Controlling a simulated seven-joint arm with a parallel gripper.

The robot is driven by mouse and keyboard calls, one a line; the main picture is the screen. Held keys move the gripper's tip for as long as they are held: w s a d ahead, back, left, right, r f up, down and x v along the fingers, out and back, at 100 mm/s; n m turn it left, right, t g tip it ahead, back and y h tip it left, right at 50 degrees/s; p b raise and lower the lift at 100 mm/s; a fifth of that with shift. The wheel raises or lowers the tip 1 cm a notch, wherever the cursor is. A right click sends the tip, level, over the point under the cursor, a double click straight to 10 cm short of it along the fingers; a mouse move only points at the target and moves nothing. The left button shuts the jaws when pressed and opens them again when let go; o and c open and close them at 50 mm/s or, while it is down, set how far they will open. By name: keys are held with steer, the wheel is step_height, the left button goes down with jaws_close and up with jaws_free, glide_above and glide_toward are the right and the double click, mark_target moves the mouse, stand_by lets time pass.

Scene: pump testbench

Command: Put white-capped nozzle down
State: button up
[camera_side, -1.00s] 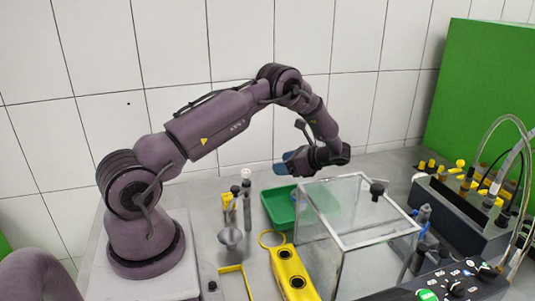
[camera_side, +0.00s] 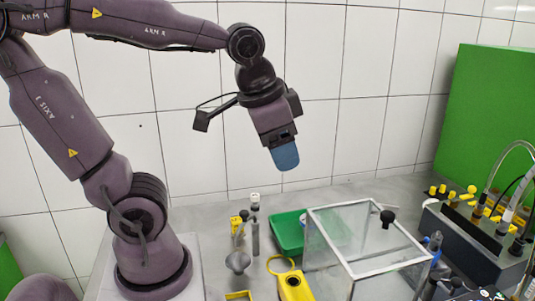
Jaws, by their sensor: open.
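The white-capped nozzle (camera_side: 255,222) stands upright on the bench, left of the green tray, with its white cap on top. My gripper (camera_side: 286,157) is raised well above the bench, up and to the right of the nozzle and apart from it. Its blue fingers point down and look empty. They overlap from this side, so the gap between them is hidden. The nozzle's lower end is too small to make out clearly.
A yellow piece (camera_side: 236,226) and a metal funnel (camera_side: 238,262) stand close to the nozzle. The green tray (camera_side: 287,234), a clear box (camera_side: 345,255) and a yellow holder (camera_side: 293,283) are to the right. A dark rack (camera_side: 470,238) stands at the far right.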

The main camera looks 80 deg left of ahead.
steer(key=s+d+t+h, duration=0.1)
steer(key=s+d, duration=0.1)
steer(key=shift+s+d+f+n+t, duration=0.1)
steer(key=shift+s+d+n+t, duration=0.2)
steer(key=shift+s+n, duration=0.1)
